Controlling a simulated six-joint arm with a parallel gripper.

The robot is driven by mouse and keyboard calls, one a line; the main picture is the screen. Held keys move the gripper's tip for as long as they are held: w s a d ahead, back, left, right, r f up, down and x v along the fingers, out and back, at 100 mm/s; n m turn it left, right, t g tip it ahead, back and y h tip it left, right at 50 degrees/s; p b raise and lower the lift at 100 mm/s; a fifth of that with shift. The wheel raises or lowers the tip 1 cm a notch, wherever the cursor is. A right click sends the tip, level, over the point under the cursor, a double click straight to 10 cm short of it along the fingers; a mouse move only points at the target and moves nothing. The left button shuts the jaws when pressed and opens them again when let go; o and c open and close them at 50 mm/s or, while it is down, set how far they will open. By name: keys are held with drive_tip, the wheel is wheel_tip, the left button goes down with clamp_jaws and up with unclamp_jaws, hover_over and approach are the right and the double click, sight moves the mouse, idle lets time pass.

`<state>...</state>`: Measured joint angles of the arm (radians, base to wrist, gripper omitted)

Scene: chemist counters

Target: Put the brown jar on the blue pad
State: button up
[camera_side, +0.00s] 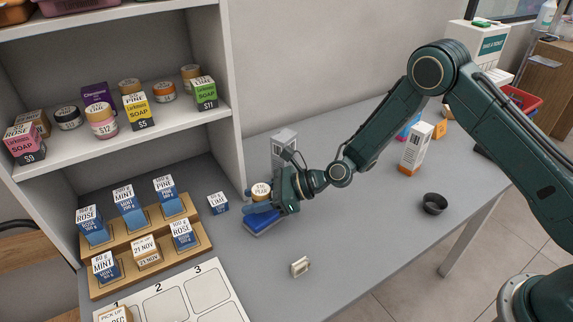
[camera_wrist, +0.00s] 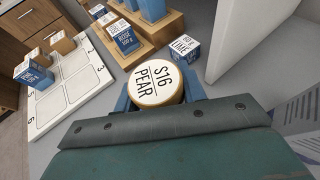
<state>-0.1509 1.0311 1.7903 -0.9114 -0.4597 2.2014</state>
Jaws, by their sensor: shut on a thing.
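A brown jar (camera_side: 261,188) has a round white top label, which reads "S16 PEAR" in the wrist view (camera_wrist: 157,83). My gripper (camera_side: 263,203) is shut on the jar, with a blue finger on either side of it. The jar looks upright, and the fingers hide its lower part. The blue pad (camera_side: 260,224) lies on the grey counter directly below my gripper in the side view. I cannot tell whether the jar touches the pad. The pad is hidden in the wrist view.
A small blue-and-white LIME box (camera_side: 218,203) stands close left of my gripper. A grey-white box (camera_side: 284,147) stands behind. A stepped wooden rack (camera_side: 180,252) holds several boxes. A numbered white tray (camera_side: 232,306), a small cream item (camera_side: 300,266) and a black ring (camera_side: 434,204) lie nearby.

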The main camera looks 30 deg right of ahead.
drive_tip(key=shift+f, duration=1.05)
drive_tip(key=shift+f, duration=0.15)
drive_tip(key=o, duration=1)
drive_tip(key=shift+r, duration=0.2)
drive_tip(key=v, duration=1.2)
